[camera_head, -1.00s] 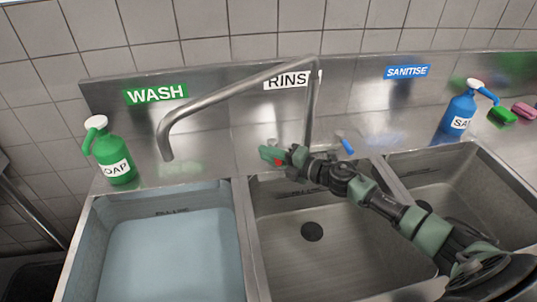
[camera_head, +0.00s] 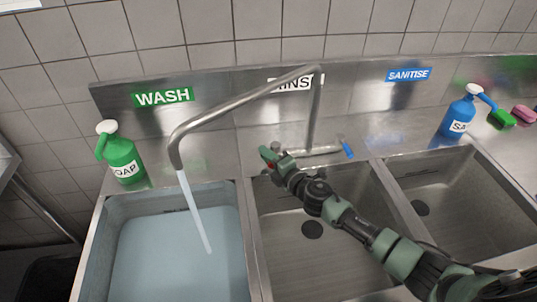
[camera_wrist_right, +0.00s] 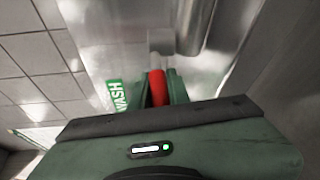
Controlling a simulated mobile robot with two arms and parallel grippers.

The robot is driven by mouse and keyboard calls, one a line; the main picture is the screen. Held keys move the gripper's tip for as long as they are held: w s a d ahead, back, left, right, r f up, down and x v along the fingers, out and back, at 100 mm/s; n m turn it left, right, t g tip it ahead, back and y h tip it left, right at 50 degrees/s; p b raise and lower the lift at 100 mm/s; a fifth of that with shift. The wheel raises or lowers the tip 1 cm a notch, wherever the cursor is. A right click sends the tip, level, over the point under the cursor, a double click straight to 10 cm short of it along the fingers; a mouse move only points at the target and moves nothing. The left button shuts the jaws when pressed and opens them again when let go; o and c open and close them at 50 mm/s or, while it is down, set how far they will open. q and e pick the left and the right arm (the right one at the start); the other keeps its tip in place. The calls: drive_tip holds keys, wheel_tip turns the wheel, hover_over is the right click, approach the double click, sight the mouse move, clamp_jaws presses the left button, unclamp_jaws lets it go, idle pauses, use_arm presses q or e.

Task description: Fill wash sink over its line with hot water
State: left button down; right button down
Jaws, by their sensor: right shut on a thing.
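The wash sink (camera_head: 112,215), under the green WASH sign (camera_head: 163,97), holds pale blue water (camera_head: 165,262). Its fill-line marking is too faint to read against the water level. The steel faucet spout (camera_head: 215,112) reaches over this sink, and a stream of water (camera_head: 195,212) runs from it into the sink. My right gripper (camera_head: 270,157) is at the left end of the faucet base, shut on the red tap handle (camera_wrist_right: 157,88), which shows between its fingers in the wrist view. The blue tap handle (camera_head: 347,149) is at the base's right end. My left gripper is not in view.
A green soap bottle (camera_head: 121,155) stands behind the wash sink's left corner. The rinse sink (camera_head: 285,262) is empty beneath my right arm.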

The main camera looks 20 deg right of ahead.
drive_tip(key=c, duration=1.3)
unclamp_jaws()
drive_tip(key=shift+c, duration=0.2)
drive_tip(key=f+v, duration=0.1)
drive_tip(key=v, duration=0.6)
drive_tip(key=shift+s+r+b, duration=0.45)
drive_tip(key=shift+d, duration=0.15)
